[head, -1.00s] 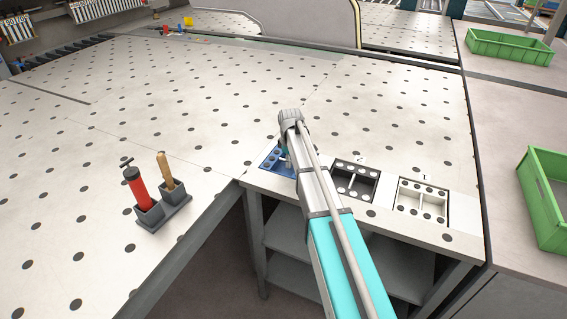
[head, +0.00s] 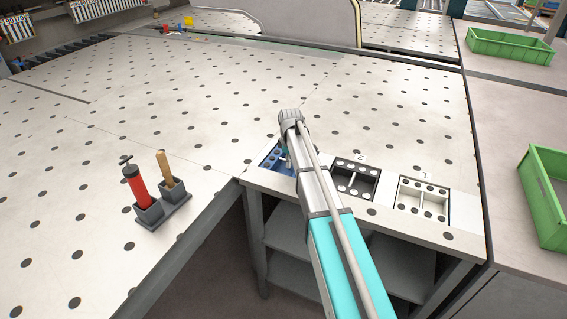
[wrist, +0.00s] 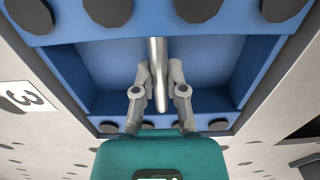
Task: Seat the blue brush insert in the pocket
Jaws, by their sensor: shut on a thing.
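The blue brush insert (head: 270,161) is at the table's front edge, left of the black one, and my arm covers part of it. In the wrist view the blue brush insert (wrist: 85,60) shows dark round brushes along its far and near sides and a grey bar handle (wrist: 158,50) across the middle. My gripper (wrist: 160,74) is shut on this handle from both sides. The insert lies at the spot marked 3. I cannot tell whether it sits flush in its pocket, as the pocket's edges are mostly hidden.
A black insert (head: 345,181) by label 2 and a white insert (head: 414,201) by label 1 sit to the right. A tool holder (head: 173,204) with a red-handled and a wooden-handled tool stands left. Green bins (head: 508,47) are at right.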

